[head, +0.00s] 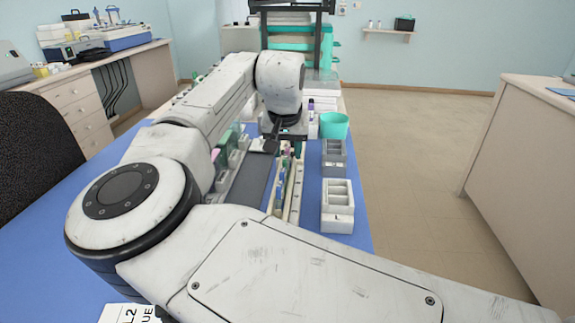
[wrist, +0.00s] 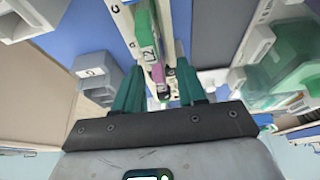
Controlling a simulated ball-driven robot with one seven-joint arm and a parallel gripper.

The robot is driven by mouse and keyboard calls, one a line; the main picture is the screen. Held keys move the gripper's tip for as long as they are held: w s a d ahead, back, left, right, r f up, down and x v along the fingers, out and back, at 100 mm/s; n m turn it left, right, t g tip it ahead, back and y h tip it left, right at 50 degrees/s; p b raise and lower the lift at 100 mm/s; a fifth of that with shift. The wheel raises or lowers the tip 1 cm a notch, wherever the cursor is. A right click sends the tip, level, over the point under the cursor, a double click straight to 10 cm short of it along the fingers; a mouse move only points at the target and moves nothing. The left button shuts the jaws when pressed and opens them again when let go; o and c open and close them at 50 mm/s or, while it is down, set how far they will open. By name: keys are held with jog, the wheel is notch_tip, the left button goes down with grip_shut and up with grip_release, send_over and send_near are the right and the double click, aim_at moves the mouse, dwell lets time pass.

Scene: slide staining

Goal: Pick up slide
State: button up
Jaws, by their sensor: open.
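A narrow cream rack (head: 296,205) holds several slides in a row on the bench, with coloured ends in green, purple and white. In the wrist view, the lettered rack (wrist: 121,16) runs upward, holding a green-ended slide marked 2 (wrist: 147,38) and a purple-ended slide (wrist: 158,75). My gripper (wrist: 158,65) is open, its teal fingers on either side of the rack row near the purple end. I cannot tell whether the fingers touch anything. In the head view, my arm's end hides much of the gripper above the rack.
A grey compartment box (head: 334,158) and a white one (head: 338,216) stand right of the rack. A teal cup (head: 334,126) is behind them. A dark strip (head: 248,185) lies left of the rack. Blue bench surface (head: 350,240) is clear at the front right.

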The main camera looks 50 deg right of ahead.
jog(key=shift+w+d+f, duration=0.1)
jog(key=shift+f, duration=0.15)
jog(key=shift+c, duration=0.2)
grip_shut()
